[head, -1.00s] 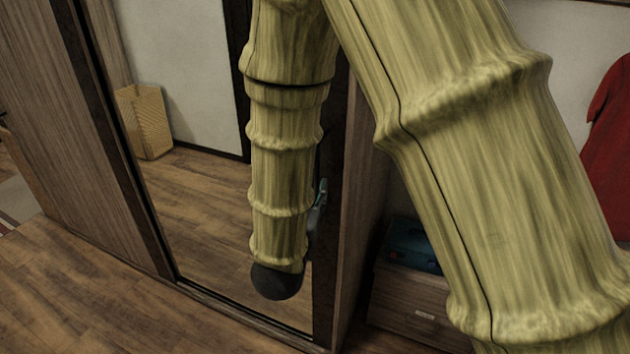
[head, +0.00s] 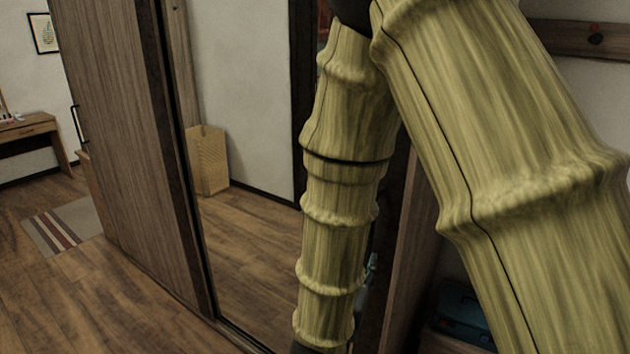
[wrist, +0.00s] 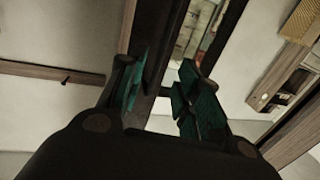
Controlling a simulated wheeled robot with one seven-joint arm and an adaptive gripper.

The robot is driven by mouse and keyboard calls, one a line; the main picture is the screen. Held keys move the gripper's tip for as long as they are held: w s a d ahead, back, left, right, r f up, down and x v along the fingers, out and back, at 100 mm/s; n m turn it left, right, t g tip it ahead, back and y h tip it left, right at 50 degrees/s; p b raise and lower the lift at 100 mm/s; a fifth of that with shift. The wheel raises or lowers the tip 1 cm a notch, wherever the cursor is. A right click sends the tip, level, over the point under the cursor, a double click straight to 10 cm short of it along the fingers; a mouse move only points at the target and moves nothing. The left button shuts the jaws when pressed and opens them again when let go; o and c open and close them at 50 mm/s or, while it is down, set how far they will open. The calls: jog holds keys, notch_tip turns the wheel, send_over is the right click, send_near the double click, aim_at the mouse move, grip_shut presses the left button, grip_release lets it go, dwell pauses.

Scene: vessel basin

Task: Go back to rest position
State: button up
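My gripper shows from close up in the wrist view (wrist: 160,88). Its two dark fingers with teal pads stand apart, and nothing is held between them. In the head view my gripper is almost fully hidden behind my yellow-green arm; only a small teal bit shows at the arm's right edge, low down. My arm hangs down in front of a wardrobe.
The wardrobe (head: 125,130) has a mirror-like panel (head: 245,250) showing a wooden box (head: 207,165). A teal case (head: 465,315) lies low at right. A striped rug (head: 65,225) and a desk (head: 28,130) are at left, with bare floor around them.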

jog(key=s+d+f+n+g+y, duration=0.1)
jog(key=s+d+f+g+y, duration=0.15)
jog(key=f, duration=0.75)
jog(key=s+d+f+n+g+y, duration=0.1)
jog(key=s+f+g, duration=0.15)
jog(key=f, duration=0.75)
jog(key=s+d+f+n+g+y, duration=0.1)
jog(key=s+f+g+y, duration=0.15)
jog(key=f, duration=0.65)
jog(key=s+d+f+g, duration=0.1)
jog(key=s+f+g, duration=0.1)
jog(key=s+f, duration=0.3)
jog(key=s+d+f+n+g+y, duration=0.1)
jog(key=s+f, duration=0.4)
jog(key=s, duration=0.6)
jog(key=s+d+f+g, duration=0.3)
jog(key=s+f+g, duration=0.2)
jog(key=s, duration=0.3)
jog(key=shift+s+d+f+n+y, duration=0.2)
jog(key=shift+f+n+y, duration=0.1)
jog(key=shift+f+n, duration=0.15)
jog(key=shift+d, duration=0.1)
